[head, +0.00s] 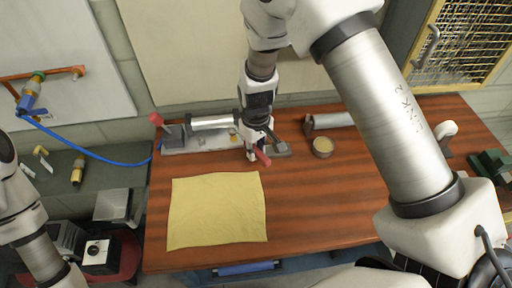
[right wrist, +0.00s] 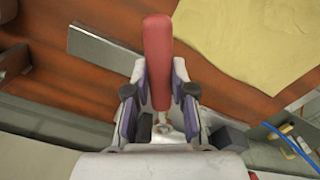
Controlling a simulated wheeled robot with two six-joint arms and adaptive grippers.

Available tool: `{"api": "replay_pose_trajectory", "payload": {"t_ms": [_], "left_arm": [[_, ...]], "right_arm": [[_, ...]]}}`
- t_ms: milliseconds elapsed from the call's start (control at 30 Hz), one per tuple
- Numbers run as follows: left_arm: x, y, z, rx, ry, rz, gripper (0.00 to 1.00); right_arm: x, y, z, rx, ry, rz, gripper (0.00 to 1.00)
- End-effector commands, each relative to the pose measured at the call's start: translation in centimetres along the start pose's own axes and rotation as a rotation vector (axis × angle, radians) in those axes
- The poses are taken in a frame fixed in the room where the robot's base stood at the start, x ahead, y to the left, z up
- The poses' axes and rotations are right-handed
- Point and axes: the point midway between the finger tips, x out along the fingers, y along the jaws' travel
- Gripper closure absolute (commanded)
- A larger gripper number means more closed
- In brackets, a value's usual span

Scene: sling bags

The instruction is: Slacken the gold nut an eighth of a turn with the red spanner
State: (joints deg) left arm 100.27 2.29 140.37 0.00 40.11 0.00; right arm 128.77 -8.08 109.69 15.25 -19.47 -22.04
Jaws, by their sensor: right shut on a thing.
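My right gripper (head: 257,155) is shut on the red spanner (head: 263,158) at the right end of a grey metal fixture (head: 200,142) on the table. In the right wrist view the spanner's red handle (right wrist: 157,55) stands out between the two fingers (right wrist: 157,105). Its metal end runs down towards the palm and its jaw is hidden. A small gold spot on the fixture (head: 233,132), just left of the gripper, may be the gold nut; I cannot tell whether the spanner is on it. My left gripper is out of the head view; only its arm shows.
A yellow cloth (head: 217,210) lies flat on the wooden table (head: 320,220). The table's front right is clear.

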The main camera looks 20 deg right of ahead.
Motion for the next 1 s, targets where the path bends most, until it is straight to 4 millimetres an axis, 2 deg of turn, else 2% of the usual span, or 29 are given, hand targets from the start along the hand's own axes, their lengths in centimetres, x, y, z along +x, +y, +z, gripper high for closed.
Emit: {"api": "replay_pose_trajectory", "payload": {"t_ms": [1000], "left_arm": [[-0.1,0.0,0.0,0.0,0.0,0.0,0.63]], "right_arm": [[0.44,-0.01,0.04,0.0,0.0,0.0,1.0]]}}
